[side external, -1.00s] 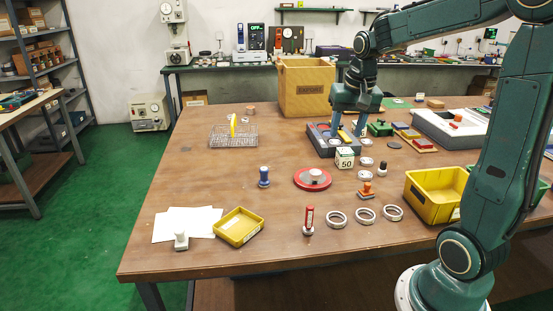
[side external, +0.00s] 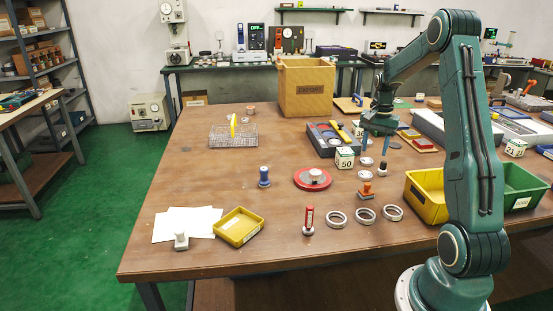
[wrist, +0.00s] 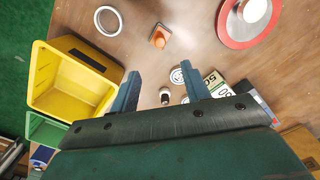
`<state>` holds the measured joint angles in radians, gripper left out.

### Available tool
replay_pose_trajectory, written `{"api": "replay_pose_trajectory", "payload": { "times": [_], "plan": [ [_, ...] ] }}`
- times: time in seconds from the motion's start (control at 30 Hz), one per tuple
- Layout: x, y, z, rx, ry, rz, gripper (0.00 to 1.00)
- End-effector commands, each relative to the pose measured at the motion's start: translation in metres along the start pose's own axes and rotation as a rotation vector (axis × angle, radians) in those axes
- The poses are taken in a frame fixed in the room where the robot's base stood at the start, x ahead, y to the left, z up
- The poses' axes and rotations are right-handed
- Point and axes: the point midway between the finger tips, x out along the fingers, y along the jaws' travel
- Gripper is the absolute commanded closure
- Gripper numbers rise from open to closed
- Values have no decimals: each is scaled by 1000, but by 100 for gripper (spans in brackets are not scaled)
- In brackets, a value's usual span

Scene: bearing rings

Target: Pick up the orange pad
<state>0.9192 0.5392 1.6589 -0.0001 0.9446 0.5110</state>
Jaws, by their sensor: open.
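A small flat pad with an orange-red top (side external: 408,134) lies toward the back right of the table in the side external view, just right of my gripper. A redder pad (side external: 424,145) lies in front of it; I cannot tell for certain which is the orange pad. Neither is clear in the wrist view. My gripper (side external: 375,150) is open and empty above the table, fingers pointing down. In the wrist view my gripper (wrist: 160,72) has a small dark-topped stamp (wrist: 165,96) between and beyond its fingers. An orange-handled stamp (wrist: 158,37) stands farther out.
A yellow bin (side external: 411,205) and a green bin (side external: 525,187) stand at front right. A grey tray (side external: 322,144) and a cube marked 50 (side external: 345,158) are left of my gripper. Metal rings (side external: 365,215) lie in front. The table's left middle has free room.

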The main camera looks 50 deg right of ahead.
Motion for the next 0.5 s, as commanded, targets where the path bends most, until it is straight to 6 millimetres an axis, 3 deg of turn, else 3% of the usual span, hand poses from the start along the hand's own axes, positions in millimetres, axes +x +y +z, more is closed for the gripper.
{"api": "replay_pose_trajectory", "payload": {
  "times": [0.27,0.5],
  "plan": [
    [8,0,0,-1,-1,0,53],
    [39,0,1,-2,-3,2,53]
  ]
}}
